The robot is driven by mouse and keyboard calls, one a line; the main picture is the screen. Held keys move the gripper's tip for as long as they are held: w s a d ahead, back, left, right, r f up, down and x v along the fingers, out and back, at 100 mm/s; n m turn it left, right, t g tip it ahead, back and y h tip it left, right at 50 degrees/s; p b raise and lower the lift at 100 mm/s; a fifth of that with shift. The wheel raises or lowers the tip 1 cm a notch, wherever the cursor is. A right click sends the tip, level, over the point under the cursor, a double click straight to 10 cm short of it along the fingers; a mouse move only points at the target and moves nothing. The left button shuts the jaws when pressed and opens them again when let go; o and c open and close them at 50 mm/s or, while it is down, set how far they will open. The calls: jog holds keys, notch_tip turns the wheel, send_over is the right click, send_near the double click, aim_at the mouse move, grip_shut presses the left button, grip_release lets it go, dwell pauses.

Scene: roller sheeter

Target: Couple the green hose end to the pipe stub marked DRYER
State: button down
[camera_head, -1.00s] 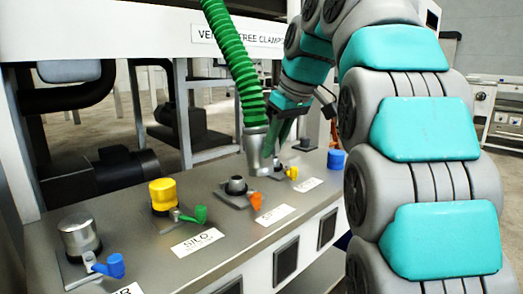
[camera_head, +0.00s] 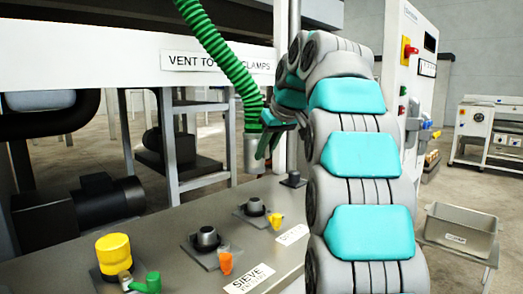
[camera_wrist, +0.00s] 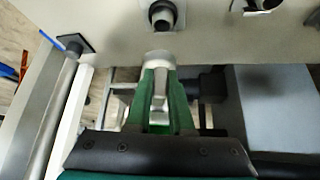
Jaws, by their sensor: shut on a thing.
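The green hose (camera_head: 222,60) hangs from above and ends in a grey metal cuff (camera_head: 251,155). My gripper (camera_head: 268,140) is shut on this hose end and holds it in the air above the deck. In the head view the cuff appears above an open stub (camera_head: 255,206) with a yellow lever, with a gap between them. The label (camera_head: 292,235) beside that stub is partly hidden by my arm and too small to read surely. In the wrist view the cuff (camera_wrist: 158,58) sits between my green fingers, and an open stub (camera_wrist: 163,16) shows beyond it, apart.
An open stub (camera_head: 207,238) with an orange lever has the SIEVE label (camera_head: 249,278). A yellow-capped stub (camera_head: 117,252) with a green lever stands nearer. A metal bin (camera_head: 459,230) stands at right.

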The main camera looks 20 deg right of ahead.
notch_tip(320, 180, down, 7)
jog(key=b, duration=0.3)
jog(key=shift+b, duration=0.35)
jog(key=shift+f+b, duration=0.35)
jog(key=shift+f, duration=0.15)
dwell(0.9)
jog(key=shift+f, duration=0.35)
jog(key=shift+f+b, duration=0.9)
jog(key=shift+f, duration=0.05)
dwell(0.8)
jog(key=c, duration=0.7)
grip_release()
jog(key=shift+f, duration=0.1)
jog(key=shift+s, duration=0.1)
jog(key=v, duration=0.8)
